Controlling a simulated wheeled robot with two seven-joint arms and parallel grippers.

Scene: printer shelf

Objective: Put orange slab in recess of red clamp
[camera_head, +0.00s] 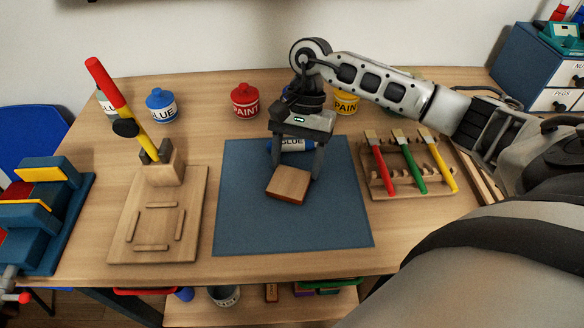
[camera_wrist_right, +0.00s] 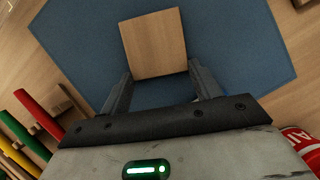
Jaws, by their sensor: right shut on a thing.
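My right gripper (camera_head: 297,170) reaches down over the blue mat, its two fingers on either side of a flat slab (camera_head: 288,184) with a wood-brown top and reddish-brown side. In the right wrist view the slab (camera_wrist_right: 153,43) sits between the fingertips (camera_wrist_right: 160,78), which are closed on its near part. No plainly orange slab shows. At the left edge stands a blue vise-like device (camera_head: 60,225) with yellow pads, a red part (camera_head: 14,192) and a red-tipped handle; I cannot tell whether it is the red clamp. My left gripper is not in view.
The blue mat (camera_head: 240,225) has free room. A brush rack (camera_head: 405,188) stands right. Paint and glue pots (camera_head: 245,102) line the back.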

